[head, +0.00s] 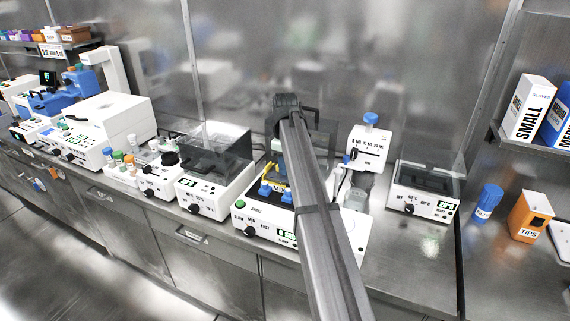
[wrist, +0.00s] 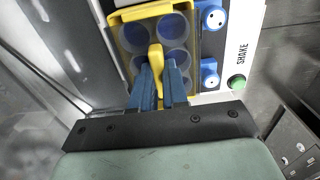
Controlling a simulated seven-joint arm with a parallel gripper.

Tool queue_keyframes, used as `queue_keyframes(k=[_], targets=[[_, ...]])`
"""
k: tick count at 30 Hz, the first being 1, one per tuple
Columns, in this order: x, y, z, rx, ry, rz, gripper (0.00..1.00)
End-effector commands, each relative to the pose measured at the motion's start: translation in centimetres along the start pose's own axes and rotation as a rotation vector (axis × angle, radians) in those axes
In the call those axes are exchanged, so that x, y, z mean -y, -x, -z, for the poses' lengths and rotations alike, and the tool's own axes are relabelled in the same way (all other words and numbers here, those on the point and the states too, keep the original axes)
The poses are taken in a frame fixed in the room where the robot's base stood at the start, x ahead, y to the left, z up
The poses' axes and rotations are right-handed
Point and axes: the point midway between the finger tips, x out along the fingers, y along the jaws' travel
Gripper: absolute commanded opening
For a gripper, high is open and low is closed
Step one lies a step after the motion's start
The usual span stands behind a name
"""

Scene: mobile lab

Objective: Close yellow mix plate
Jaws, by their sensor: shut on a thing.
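The yellow mix plate (wrist: 125,48) sits on the white shaker in the wrist view, with a yellow frame and several round dark-blue wells. A yellow handle (wrist: 155,55) stands up at its near side. My gripper (wrist: 160,75) has its two blue fingers shut on this handle. In the head view a yellow part of the plate (head: 280,182) shows on the shaker (head: 265,218); my arm covers much of it. I cannot tell how far the plate's cover is closed.
Blue clamps (wrist: 210,72) and a green button (wrist: 237,82) lie right of the plate in the wrist view. A clear-lidded machine (head: 212,172) stands left of the shaker, a blue-capped dispenser (head: 369,146) right. Bare bench (head: 420,245) shows at front right.

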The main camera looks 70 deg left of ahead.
Motion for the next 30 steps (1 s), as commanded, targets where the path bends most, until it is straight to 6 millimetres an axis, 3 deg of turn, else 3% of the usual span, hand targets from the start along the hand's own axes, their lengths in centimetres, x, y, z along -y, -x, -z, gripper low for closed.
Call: queue_keyframes(k=[10, 20, 26, 30], targets=[[0.0, 0.0, 0.0, 0.0, 0.0, 0.0, 0.43], [0.0, 0.5, 0.0, -0.001, 0.0, -0.001, 0.43], [-0.1, 3.2, 0.1, -0.001, 0.0, -0.002, 0.43], [-0.1, 6.0, 0.1, -0.001, 0.0, -0.002, 0.43]])
